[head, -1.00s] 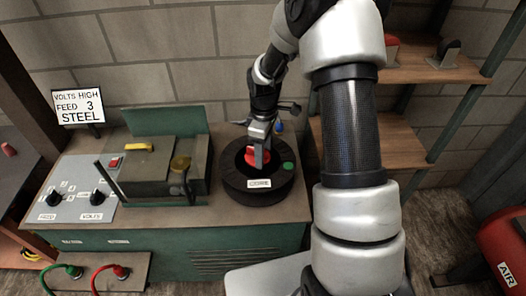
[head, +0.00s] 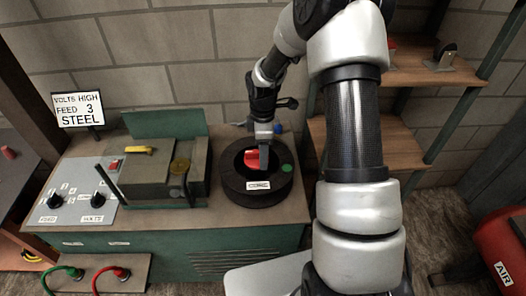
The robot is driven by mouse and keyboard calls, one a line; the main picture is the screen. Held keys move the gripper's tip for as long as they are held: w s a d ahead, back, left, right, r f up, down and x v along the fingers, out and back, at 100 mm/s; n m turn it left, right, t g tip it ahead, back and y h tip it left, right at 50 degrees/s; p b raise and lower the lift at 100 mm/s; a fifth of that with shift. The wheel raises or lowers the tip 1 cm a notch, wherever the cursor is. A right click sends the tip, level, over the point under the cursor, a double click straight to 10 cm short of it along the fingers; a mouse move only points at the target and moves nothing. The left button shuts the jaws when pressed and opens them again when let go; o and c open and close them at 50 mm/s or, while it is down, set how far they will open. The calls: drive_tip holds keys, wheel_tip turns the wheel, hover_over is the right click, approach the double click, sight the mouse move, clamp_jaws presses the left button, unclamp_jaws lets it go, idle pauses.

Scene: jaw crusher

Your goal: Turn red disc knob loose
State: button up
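The red disc knob (head: 256,155) sits in the middle of a black round spool (head: 256,197) on the green bench. The spool has a label on its front and a green dot at its right.
A green and brown machine block (head: 155,170) with a yellow handle stands left of the spool. A panel with black dials (head: 75,198) is further left. A sign (head: 78,110) reads volts high, feed 3, steel. Wooden shelves (head: 400,150) stand at the right, behind my arm.

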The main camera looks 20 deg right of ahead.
drive_tip(key=o, duration=0.5)
drive_tip(key=s+r+m+t+p, duration=0.1)
drive_tip(key=s+r+m, duration=0.25)
drive_tip(key=r, duration=1.75)
drive_tip(key=s+r+m+t+p, duration=0.1)
drive_tip(key=s+r+m, duration=0.3)
drive_tip(key=s, duration=0.3)
drive_tip(key=s+a+r+m+t+p, duration=0.1)
drive_tip(key=s+r+m+t, duration=0.1)
drive_tip(key=s+r+m, duration=0.2)
drive_tip(key=s+a+r+m+t+p, duration=0.1)
drive_tip(key=s+r+m, duration=0.3)
drive_tip(key=s, duration=0.6)
drive_tip(key=shift+s+r+t, duration=0.2)
drive_tip(key=shift+r+t, duration=0.1)
drive_tip(key=shift+r, duration=0.05)
